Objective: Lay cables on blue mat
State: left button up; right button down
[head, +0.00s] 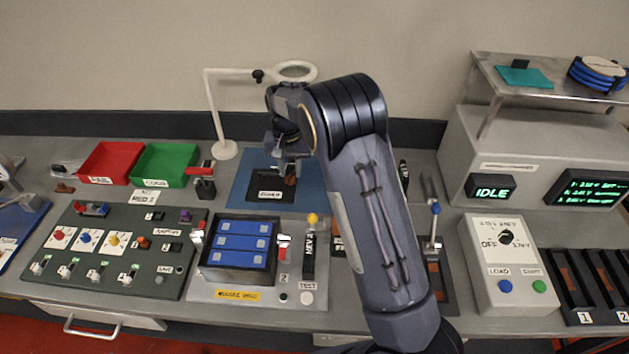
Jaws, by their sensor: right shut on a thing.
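The blue mat (238,193) lies at the back middle of the bench, partly hidden by my right arm. A black pad (262,193) with a white label lies on it. My right gripper (290,167) is over the right part of the mat, pointing down. It is shut on a small dark brown piece (290,182), which shows just under the fingers at the pad's edge. I cannot tell whether this piece is a cable or whether it touches the pad. A blue coil (594,76), perhaps cable, lies on the shelf at the top right. My left gripper is not in view.
A black case with blue cells (242,242) stands in front of the mat. Red (111,160) and green (166,162) bins are left of it. A magnifier lamp (225,149) stands behind. A control box (508,262) stands right. My right arm hides the bench's middle.

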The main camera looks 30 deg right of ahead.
jog(key=d+f, duration=0.2)
jog(key=s+d+f, duration=0.1)
jog(key=d+f, duration=0.1)
jog(key=d, duration=0.1)
jog(key=d+f, duration=0.2)
jog(key=d, duration=0.1)
jog(key=shift+s+f, duration=0.15)
jog(key=shift+s+d+f, duration=0.1)
jog(key=shift+d+f, duration=0.4)
jog(key=shift+f, duration=0.2)
notch_tip(320, 180, down, 4)
jog(key=shift+d+r+b, duration=0.15)
jog(key=shift+r+b, duration=0.05)
jog(key=shift+b, duration=0.4)
jog(key=shift+r, duration=0.1)
jog(key=c, duration=1.1)
grip_release()
